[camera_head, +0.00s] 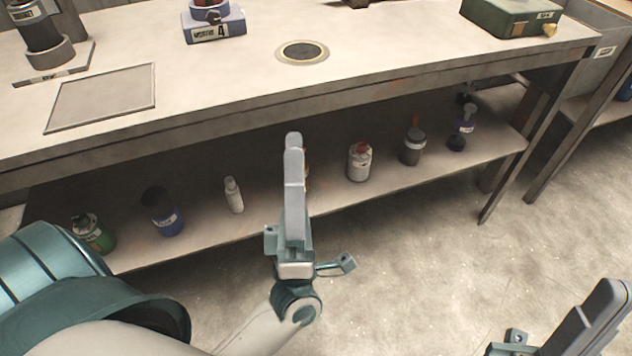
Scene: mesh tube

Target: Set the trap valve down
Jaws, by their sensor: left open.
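My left gripper (294,185) is raised in front of the lower shelf, seen edge-on with its fingers pointing up. It is open, and nothing shows between its fingers. My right gripper (595,318) is at the bottom right corner, partly cut off, over the floor. Its jaws cannot be made out. No item can be picked out for sure as the trap valve. A blue block marked 4 (214,29) with a red and blue part on top stands at the back of the workbench. A round dark plate with a pale ring (302,52) lies flat and bare on the bench.
The workbench (390,50) also holds a grey flat plate (102,96), a dark cylinder on a stand (40,30) and a green case (510,17). Its lower shelf (330,196) holds several bottles and cans, one partly hidden behind my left gripper. Floor is clear at right.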

